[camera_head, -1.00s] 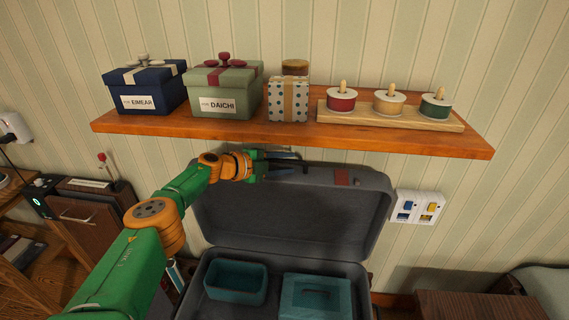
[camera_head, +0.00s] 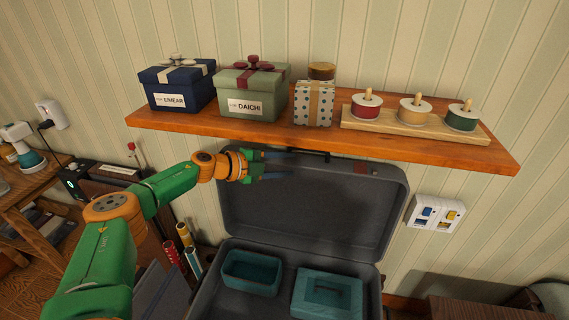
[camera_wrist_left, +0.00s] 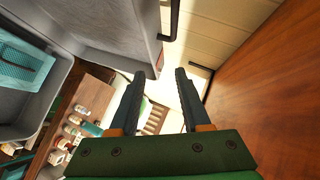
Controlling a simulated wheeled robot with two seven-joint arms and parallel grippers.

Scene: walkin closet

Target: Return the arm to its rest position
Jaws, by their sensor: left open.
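My green and orange left arm comes in from the left in the head view. Its gripper (camera_head: 276,164) is beneath the wooden shelf, in front of the raised lid of the grey case. The jaws are apart and hold nothing. In the left wrist view the two dark fingers (camera_wrist_left: 152,100) are spread with nothing between them. The shelf's wood (camera_wrist_left: 265,95) fills the right side there, and the grey case (camera_wrist_left: 112,22) is at upper left. My right gripper is in neither view.
The wall shelf (camera_head: 300,136) bears a blue box (camera_head: 178,87), a green box (camera_head: 250,92), a dotted box (camera_head: 314,104) and a spool stand (camera_head: 415,123). The open case holds two teal containers (camera_head: 250,272) (camera_head: 327,296). Coloured rolls (camera_head: 188,247) stand left of it.

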